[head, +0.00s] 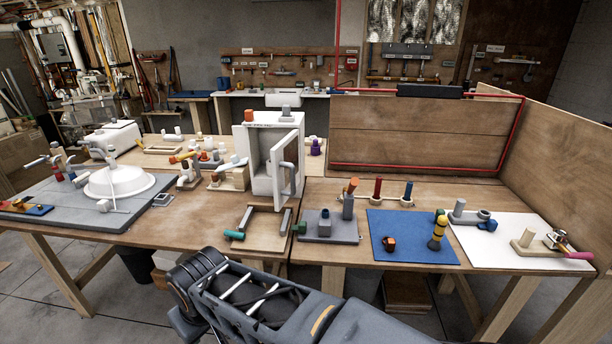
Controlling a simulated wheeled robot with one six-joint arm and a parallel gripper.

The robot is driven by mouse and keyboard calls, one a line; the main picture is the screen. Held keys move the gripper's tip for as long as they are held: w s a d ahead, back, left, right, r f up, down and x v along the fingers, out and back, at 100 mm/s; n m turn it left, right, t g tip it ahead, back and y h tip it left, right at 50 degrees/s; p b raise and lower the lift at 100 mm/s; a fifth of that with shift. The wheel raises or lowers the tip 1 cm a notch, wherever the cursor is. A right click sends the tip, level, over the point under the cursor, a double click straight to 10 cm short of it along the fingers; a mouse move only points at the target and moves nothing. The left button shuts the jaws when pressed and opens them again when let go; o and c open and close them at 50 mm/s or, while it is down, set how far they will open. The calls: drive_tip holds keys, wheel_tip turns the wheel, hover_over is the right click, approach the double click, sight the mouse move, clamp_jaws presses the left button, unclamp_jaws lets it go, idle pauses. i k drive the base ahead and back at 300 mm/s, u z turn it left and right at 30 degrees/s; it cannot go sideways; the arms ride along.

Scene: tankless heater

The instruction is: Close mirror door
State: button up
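A small white cabinet (243,155) stands upright on the workbench near the middle of the head view. Its mirror door (286,152) stands open, swung out at the right side of the cabinet toward me. A grey handle (291,178) shows on the door. Part of the cabinet's inside is visible to the left of the door. My arm crosses the bottom of the view, in front of and below the bench. My gripper is not visible, so its fingers and their distance from the door cannot be seen.
A wooden tray (259,246) with grey bars and a teal-ended tool lies in front of the cabinet. A grey block fixture (330,238) and a blue mat (412,254) lie to the right. A white basin (119,183) sits at the left. A wooden panel (425,130) stands behind.

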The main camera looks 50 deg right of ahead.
sight(285, 158)
drive_tip(key=z, duration=1.55)
drive_tip(key=i, duration=0.95)
drive_tip(key=u, duration=0.1)
drive_tip(key=k, duration=0.5)
drive_tip(key=z, duration=1.1)
drive_tip(key=i, duration=0.35)
drive_tip(key=u, duration=1.6)
